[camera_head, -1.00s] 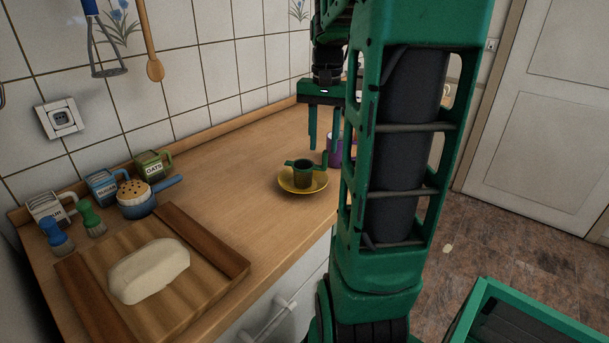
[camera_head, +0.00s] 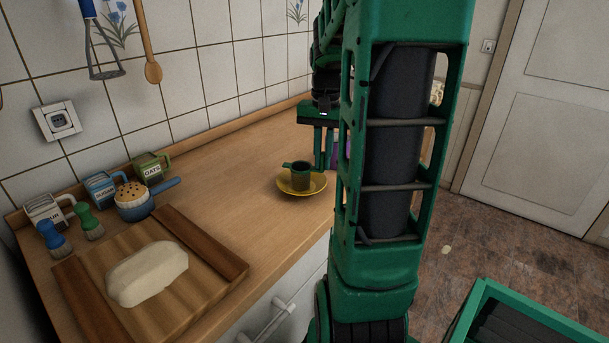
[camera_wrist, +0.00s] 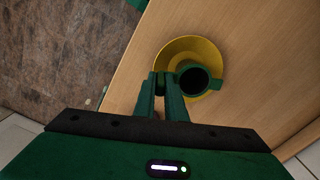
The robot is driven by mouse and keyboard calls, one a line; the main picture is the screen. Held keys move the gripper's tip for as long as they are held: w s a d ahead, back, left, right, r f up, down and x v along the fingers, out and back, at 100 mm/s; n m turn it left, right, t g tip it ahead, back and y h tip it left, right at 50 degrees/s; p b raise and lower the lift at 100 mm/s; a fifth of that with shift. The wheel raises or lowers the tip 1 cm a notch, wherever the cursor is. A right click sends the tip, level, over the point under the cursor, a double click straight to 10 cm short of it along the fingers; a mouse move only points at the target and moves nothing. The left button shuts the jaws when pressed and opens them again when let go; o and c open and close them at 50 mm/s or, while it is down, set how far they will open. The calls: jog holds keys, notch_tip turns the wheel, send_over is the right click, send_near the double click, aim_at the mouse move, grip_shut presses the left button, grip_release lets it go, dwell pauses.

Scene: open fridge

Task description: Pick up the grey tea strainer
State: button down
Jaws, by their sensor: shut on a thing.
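The tea strainer (camera_head: 301,175) looks like a small upright dark grey cup with a green rim and side tabs. It stands on a yellow saucer (camera_head: 284,187) on the counter. In the wrist view the strainer (camera_wrist: 193,80) shows from above as a dark round opening, one tab pointing right, with the saucer (camera_wrist: 171,51) around and beneath it. My gripper (camera_head: 323,165) points down at its right side in the head view. In the wrist view the fingers (camera_wrist: 160,84) are close together at its left edge, shut on its side handle. The gripped part is mostly hidden.
A purple mug (camera_head: 342,152) stands behind my gripper, partly hidden by my arm. A cutting board (camera_head: 208,238) with a pale loaf (camera_head: 147,273), canisters (camera_head: 152,166) and a blue pot (camera_head: 137,204) are at the left. The counter between is clear.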

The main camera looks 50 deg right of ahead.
jog(key=shift+r, duration=0.55)
notch_tip(320, 180, up, 3)
jog(key=shift+f, duration=0.15)
jog(key=w+a+r, duration=0.4)
jog(key=a+r, duration=0.3)
jog(key=a, duration=0.3)
jog(key=shift+w+a, duration=0.15)
jog(key=shift+a, duration=0.25)
jog(key=shift+r, duration=0.1)
